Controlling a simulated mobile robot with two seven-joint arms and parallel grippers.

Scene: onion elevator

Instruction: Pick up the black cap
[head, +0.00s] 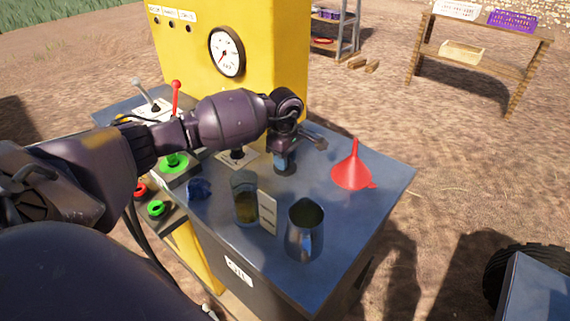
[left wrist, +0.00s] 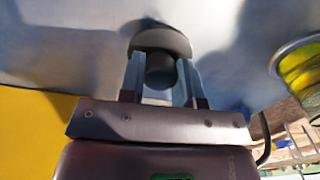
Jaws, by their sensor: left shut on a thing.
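The black cap (left wrist: 162,40) shows in the left wrist view as a dark disc with a short round stem. The stem sits between the two fingers of my left gripper (left wrist: 160,80), which is shut on it. In the head view my left gripper (head: 285,160) points down over the blue-grey tabletop (head: 340,210), close to the yellow machine. There the cap is mostly hidden by the fingers, and I cannot tell whether it touches the tabletop. My right gripper is not in view.
A red funnel (head: 352,172) stands right of the gripper. A glass jar with yellowish liquid (head: 245,203), a pale card (head: 267,212) and a metal pitcher (head: 304,235) stand nearer. A crumpled blue cloth (head: 198,188) lies left. The yellow machine (head: 275,60) rises behind.

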